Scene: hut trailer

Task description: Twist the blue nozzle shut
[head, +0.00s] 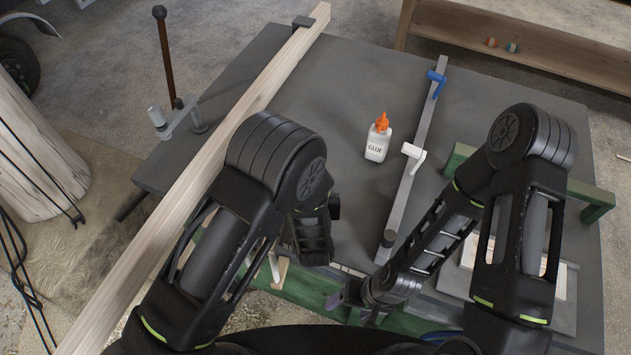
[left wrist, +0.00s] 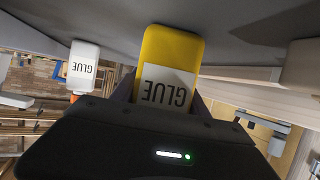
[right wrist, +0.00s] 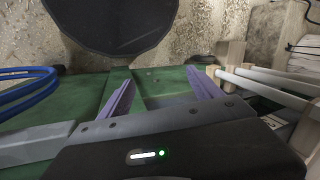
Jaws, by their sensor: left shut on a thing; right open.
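A yellow glue bottle (left wrist: 172,48) is between the fingers of my left gripper (left wrist: 167,85) in the left wrist view. Its label reads upside down there. Its base is close to the grey tabletop; I cannot tell if they touch. Its nozzle end is hidden behind the gripper body, and no blue nozzle shows in any view. In the head view my left arm hides this bottle. My right gripper (right wrist: 159,80) is open and empty, its purple fingers apart above a green beam. In the head view the right gripper (head: 343,298) is near the table's front edge.
A white glue bottle with an orange nozzle (head: 377,139) stands upright on the grey table (head: 330,75). Right of it lies a bar clamp (head: 424,120) with a blue handle. A long wooden beam (head: 245,110) crosses the left side. A blue cable loop (right wrist: 30,85) shows beside the green beam (right wrist: 75,100).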

